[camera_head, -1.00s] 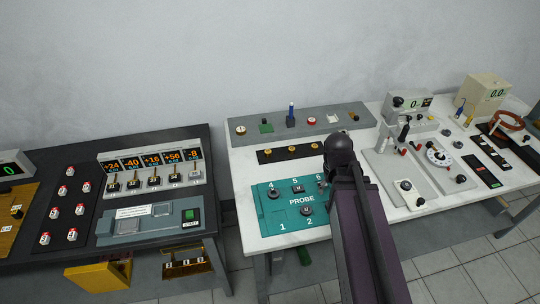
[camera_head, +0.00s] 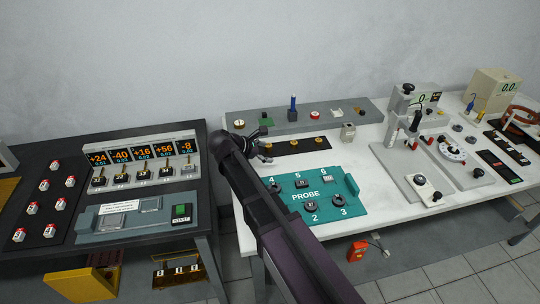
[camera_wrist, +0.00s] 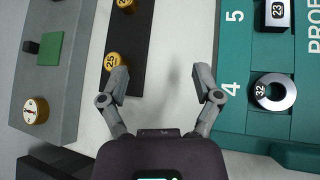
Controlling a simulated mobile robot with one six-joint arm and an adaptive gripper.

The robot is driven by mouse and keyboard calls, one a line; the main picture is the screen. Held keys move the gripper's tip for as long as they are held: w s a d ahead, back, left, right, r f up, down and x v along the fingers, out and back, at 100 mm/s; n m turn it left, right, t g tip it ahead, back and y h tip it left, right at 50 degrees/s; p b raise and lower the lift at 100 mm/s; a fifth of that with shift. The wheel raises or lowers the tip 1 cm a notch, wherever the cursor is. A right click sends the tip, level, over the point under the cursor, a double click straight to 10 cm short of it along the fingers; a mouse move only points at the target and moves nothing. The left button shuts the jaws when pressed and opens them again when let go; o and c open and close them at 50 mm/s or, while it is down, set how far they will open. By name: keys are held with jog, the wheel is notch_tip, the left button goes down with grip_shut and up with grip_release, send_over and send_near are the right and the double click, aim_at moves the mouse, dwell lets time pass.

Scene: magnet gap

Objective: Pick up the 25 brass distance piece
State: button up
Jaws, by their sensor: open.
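The 25 brass distance piece (camera_wrist: 113,61) is a round gold disc with a dark number plate. It sits near the end of a black strip (camera_wrist: 128,82) in the wrist view. My gripper (camera_wrist: 160,84) is open, with nothing between its fingers. Its left finger is beside the 25 piece in that view, and the gap lies over bare white table to the right. In the head view my gripper (camera_head: 263,144) is at the left end of the black strip (camera_head: 306,145), and partly hides that end. Another brass piece (camera_wrist: 126,5) is farther up the strip.
A teal probe plate (camera_head: 352,207) with several numbered places lies in front of the strip. A grey ledge (camera_head: 361,112) with small parts runs behind it. A small grey block (camera_head: 348,131) stands right of the strip. A dark table (camera_head: 66,247) is at the left.

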aim_at(268, 145)
jog(key=a+n+t, duration=0.1)
jog(key=a, duration=0.2)
jog(key=a+n+b, duration=0.1)
jog(key=a+n, duration=0.1)
jog(key=w+a+n+t+b, duration=0.1)
jog(key=a, duration=0.2)
jog(key=shift+w+a+r+n+t+h, duration=0.1)
jog(key=shift+a+r+n+t+h, duration=0.05)
jog(key=shift+a+n+t+h, duration=0.2)
jog(key=shift+a+r+n+h, duration=0.1)
jog(key=shift+a+n+h, duration=0.15)
jog(key=shift+a, duration=0.1)
jog(key=shift+b+x, duration=1.7)
jog(key=shift+x, duration=2.65)
jog(key=b+x, duration=0.2)
jog(key=x, duration=0.2)
jog(key=shift+d+f, duration=0.15)
jog(key=shift+f, duration=0.15)
jog(key=shift+w+d+f, duration=0.1)
jog(key=shift+w+d, duration=0.1)
jog(key=shift+d, duration=0.1)
